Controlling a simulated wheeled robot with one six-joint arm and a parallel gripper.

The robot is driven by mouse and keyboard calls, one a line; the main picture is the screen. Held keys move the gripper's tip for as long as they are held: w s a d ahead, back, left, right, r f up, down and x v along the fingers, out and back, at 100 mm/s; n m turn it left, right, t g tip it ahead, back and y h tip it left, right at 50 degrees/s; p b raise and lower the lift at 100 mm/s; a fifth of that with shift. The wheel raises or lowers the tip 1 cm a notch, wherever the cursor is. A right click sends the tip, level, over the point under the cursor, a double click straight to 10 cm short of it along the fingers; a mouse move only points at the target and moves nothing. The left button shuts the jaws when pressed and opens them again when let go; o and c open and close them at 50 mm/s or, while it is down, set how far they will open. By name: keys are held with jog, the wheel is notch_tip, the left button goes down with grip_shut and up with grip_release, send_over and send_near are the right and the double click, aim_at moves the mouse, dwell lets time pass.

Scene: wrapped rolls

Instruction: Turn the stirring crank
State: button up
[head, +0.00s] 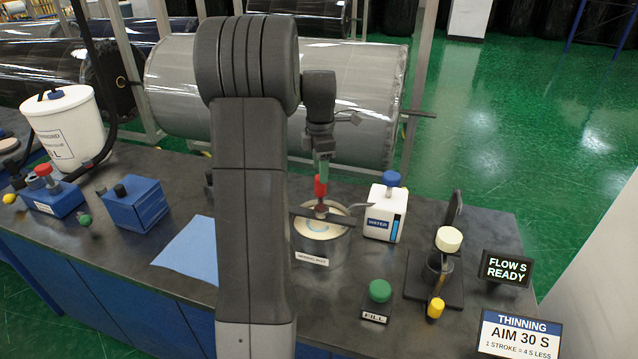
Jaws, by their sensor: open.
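The stirring crank has an upright red handle (320,186) and a dark crossbar (318,214) over the grey mixing pot (323,246). Pale liquid shows inside the pot under the bar. My gripper (321,170) points down right above the red handle, at or around its top. My jaws are open, but they look small and end-on here, and I cannot tell whether they touch the handle. My own arm covers the area just left of the pot.
A white water container (384,212) with a blue cap stands close right of the pot. A green FILL button (380,290) is in front. A cup stand (437,268), a display reading FLOW S READY (506,269) and a THINNING sign (519,336) are farther right. A blue cloth (190,250) lies left.

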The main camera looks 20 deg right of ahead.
aim_at(321, 195)
notch_tip(321, 195, down, 6)
jog(key=shift+r+p, duration=0.1)
jog(key=shift+p, duration=0.2)
grip_shut()
